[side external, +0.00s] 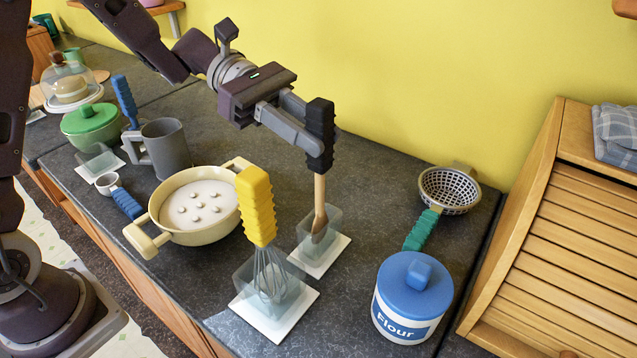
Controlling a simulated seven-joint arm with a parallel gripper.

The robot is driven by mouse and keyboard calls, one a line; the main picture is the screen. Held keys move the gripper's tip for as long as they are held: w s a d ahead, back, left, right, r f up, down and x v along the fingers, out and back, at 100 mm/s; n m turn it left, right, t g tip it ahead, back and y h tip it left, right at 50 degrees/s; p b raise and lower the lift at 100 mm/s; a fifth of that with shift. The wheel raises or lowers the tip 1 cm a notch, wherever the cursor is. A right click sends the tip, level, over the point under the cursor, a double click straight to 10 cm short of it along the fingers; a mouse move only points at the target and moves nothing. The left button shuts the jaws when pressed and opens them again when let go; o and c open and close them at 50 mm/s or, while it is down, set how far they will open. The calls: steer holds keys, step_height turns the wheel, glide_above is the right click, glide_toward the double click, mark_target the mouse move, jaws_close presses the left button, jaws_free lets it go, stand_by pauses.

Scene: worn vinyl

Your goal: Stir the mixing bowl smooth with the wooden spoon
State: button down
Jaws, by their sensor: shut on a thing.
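The wooden spoon (319,193) stands nearly upright, with a black ribbed grip at its top. Its head is down inside a clear holder (335,220) on a white base plate. My gripper (316,138) is shut on the black grip. The cream mixing bowl (187,238) with two side handles stands left of the spoon. It holds a pale mixture (185,205) with several small lumps on its surface. The spoon is apart from the bowl.
A whisk (257,210) with a tall yellow grip stands in a holder between bowl and spoon, toward the front. A grey jug (166,150) and a blue-handled measuring cup (122,198) are left of the bowl. The flour canister (411,300) and a strainer (449,190) stand right.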

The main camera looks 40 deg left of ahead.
mark_target(317, 101)
steer(key=shift+r, duration=2.6)
steer(key=shift+r, duration=2.4)
steer(key=s+a+r+n+t, duration=0.1)
steer(key=s+a+n+t, duration=0.2)
steer(key=a, duration=0.9)
steer(key=s+a+r+n+t, duration=0.1)
steer(key=s+a+n+t, duration=0.2)
steer(key=a, duration=0.9)
steer(key=s+t, duration=0.3)
steer(key=s, duration=0.1)
steer(key=shift+s+r+n+y, duration=0.2)
steer(key=shift+r+n+y, duration=0.1)
steer(key=shift+y, duration=0.1)
